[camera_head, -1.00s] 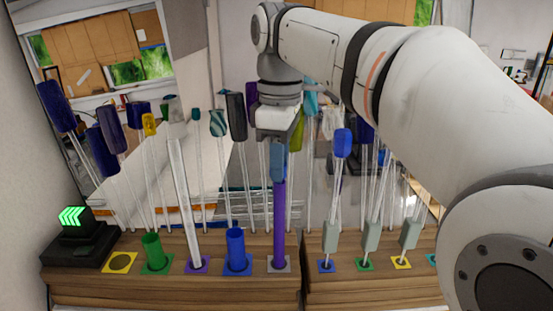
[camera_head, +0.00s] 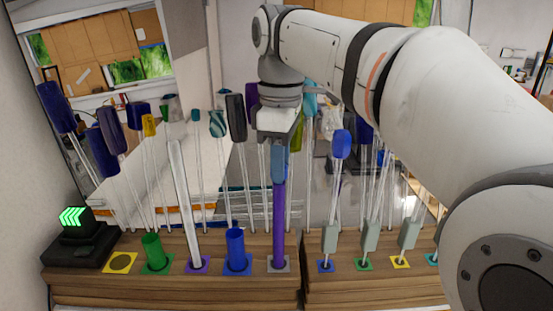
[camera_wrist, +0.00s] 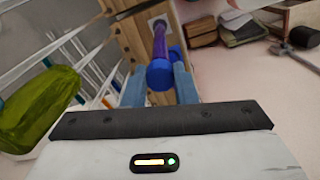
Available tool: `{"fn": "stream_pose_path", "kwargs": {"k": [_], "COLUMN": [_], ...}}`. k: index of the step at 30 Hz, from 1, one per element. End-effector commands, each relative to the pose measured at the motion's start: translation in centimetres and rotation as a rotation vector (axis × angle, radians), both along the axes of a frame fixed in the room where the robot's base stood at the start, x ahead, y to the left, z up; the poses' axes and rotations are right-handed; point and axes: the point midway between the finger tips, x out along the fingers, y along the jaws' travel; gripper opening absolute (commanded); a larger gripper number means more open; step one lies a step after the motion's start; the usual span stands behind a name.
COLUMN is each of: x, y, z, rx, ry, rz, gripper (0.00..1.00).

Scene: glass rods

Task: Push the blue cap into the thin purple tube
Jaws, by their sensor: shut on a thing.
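The thin purple tube (camera_head: 279,225) stands upright in a grey-marked hole of the wooden rack; it also shows in the wrist view (camera_wrist: 160,42). The blue cap (camera_wrist: 160,74) is at the near, upper end of the tube, in line with it. How deep it sits in the tube cannot be told. My gripper (camera_head: 279,172) is directly above the tube, its light-blue fingers on both sides of the cap and shut on it. In the head view the fingers hide the cap.
A wider blue tube (camera_head: 236,250), a clear tube (camera_head: 184,200) and a green tube (camera_head: 154,252) stand left of the purple one. Several capped glass rods stand close behind. Grey-green holders (camera_head: 370,237) stand on the right rack block. A black box (camera_head: 78,240) with green arrows is at far left.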

Motion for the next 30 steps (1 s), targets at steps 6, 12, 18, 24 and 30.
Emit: {"fn": "stream_pose_path", "kwargs": {"k": [6, 12, 18, 24, 30], "x": [0.0, 0.0, 0.0, 0.0, 0.0], "y": [0.0, 0.0, -0.1, -0.1, -0.1], "z": [0.0, -0.1, -0.5, -0.9, -1.1], "rx": [0.0, 0.0, 0.0, 0.0, 0.0], "ry": [0.0, 0.0, 0.0, -0.001, -0.001], "rz": [-0.001, -0.001, -0.001, -0.002, -0.002], "gripper": [0.04, 0.04, 0.04, 0.04, 0.29]}}
